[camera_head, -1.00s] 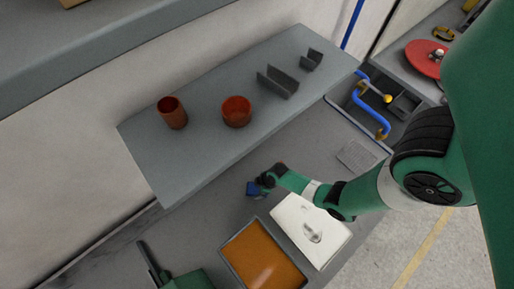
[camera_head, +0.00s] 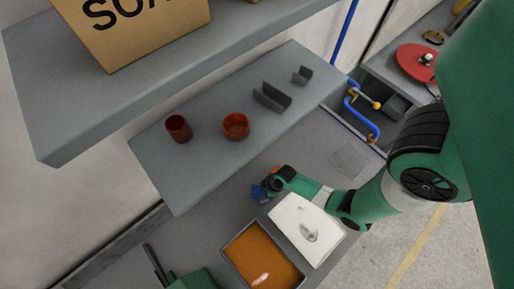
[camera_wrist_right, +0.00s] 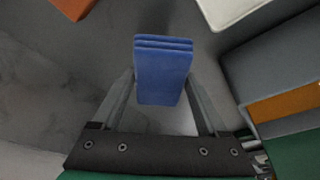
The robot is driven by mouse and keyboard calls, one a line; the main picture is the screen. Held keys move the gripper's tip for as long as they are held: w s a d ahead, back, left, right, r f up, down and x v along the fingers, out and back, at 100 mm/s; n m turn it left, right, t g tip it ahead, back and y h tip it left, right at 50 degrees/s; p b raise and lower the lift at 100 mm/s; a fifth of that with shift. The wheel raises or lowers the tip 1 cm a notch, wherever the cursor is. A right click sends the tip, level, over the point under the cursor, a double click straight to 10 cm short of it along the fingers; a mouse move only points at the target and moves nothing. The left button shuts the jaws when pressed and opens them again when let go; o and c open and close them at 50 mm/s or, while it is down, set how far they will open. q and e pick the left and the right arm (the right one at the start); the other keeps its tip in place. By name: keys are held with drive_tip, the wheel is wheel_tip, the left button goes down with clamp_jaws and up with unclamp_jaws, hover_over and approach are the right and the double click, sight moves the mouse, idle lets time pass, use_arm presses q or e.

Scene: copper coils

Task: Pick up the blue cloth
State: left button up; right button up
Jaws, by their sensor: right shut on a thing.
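The blue cloth (camera_wrist_right: 162,75) is a folded stack of layers in the right wrist view. My right gripper (camera_wrist_right: 160,95) has a finger on each side of it and is shut on it. In the head view the blue cloth (camera_head: 259,193) shows small at the tip of my right gripper (camera_head: 268,187), over the grey counter near the white lid. I cannot tell how high it is above the counter.
A tray of orange-brown liquid (camera_head: 228,258) and a white lidded tray (camera_head: 314,222) stand close in front. A raised grey shelf (camera_head: 200,172) holds two copper-coloured pots and two grey brackets.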

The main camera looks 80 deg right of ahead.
drive_tip(key=s+a+r+p, duration=0.1)
drive_tip(key=s+a+r, duration=0.3)
drive_tip(key=s, duration=0.5)
drive_tip(key=shift+a+v, duration=0.25)
drive_tip(key=shift+v, duration=0.85)
drive_tip(key=o, duration=0.9)
drive_tip(key=c, duration=0.6)
